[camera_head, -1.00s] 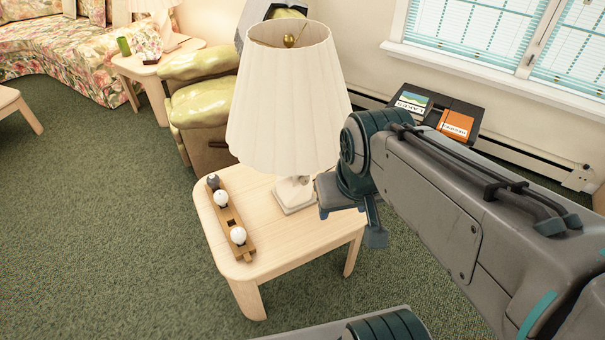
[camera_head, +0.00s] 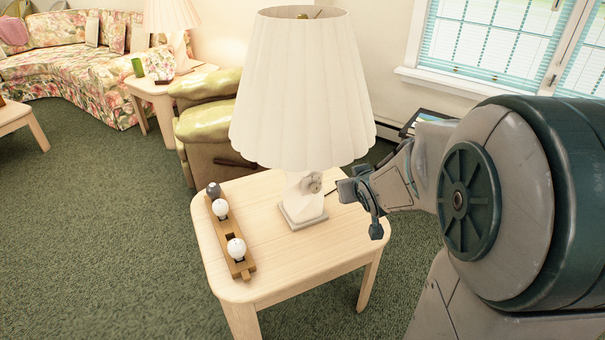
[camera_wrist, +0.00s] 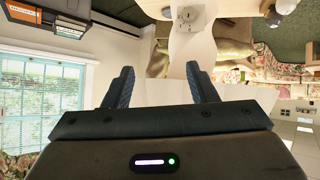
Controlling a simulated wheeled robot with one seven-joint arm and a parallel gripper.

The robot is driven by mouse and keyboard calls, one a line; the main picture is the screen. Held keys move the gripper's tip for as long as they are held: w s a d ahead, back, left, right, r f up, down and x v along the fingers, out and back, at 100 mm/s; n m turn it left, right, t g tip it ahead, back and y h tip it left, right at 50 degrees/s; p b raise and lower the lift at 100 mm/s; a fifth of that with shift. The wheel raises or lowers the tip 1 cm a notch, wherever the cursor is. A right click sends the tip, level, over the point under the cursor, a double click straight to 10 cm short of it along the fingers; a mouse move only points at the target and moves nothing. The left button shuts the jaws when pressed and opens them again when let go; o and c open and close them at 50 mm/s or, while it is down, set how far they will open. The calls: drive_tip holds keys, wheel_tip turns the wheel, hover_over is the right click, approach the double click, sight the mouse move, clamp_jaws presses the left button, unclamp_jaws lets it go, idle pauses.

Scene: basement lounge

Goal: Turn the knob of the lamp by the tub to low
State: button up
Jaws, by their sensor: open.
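A table lamp (camera_head: 302,95) with a white pleated shade and a pale base (camera_head: 305,205) stands upright on a light wood side table (camera_head: 290,265). A round knob (camera_head: 313,182) shows on the lamp's stem, just below the shade. My gripper (camera_head: 362,203) is to the right of the knob, apart from it, over the table's right side. In the wrist view my gripper (camera_wrist: 157,82) is open and empty. That view is upside down, with the lamp body (camera_wrist: 190,35) beyond the fingertips and the knob (camera_wrist: 187,15) near the top edge. The knob's setting cannot be read.
A green padded chair (camera_head: 208,122) stands close behind the table. Another lamp (camera_head: 172,15) stands on a far table by a floral sofa (camera_head: 75,60).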

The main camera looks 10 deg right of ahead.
drive_tip(key=w+f+t+y+b, duration=0.3)
drive_tip(key=w+f+b, duration=0.2)
drive_tip(key=f+b, duration=0.5)
drive_tip(key=t+y+b, duration=0.3)
drive_tip(key=y+b, duration=0.1)
drive_tip(key=b, duration=0.2)
approach(317, 190)
drive_tip(key=shift+n, duration=0.3)
drive_tip(key=b+x, duration=0.2)
drive_tip(key=x, duration=0.7)
drive_tip(key=c, duration=1)
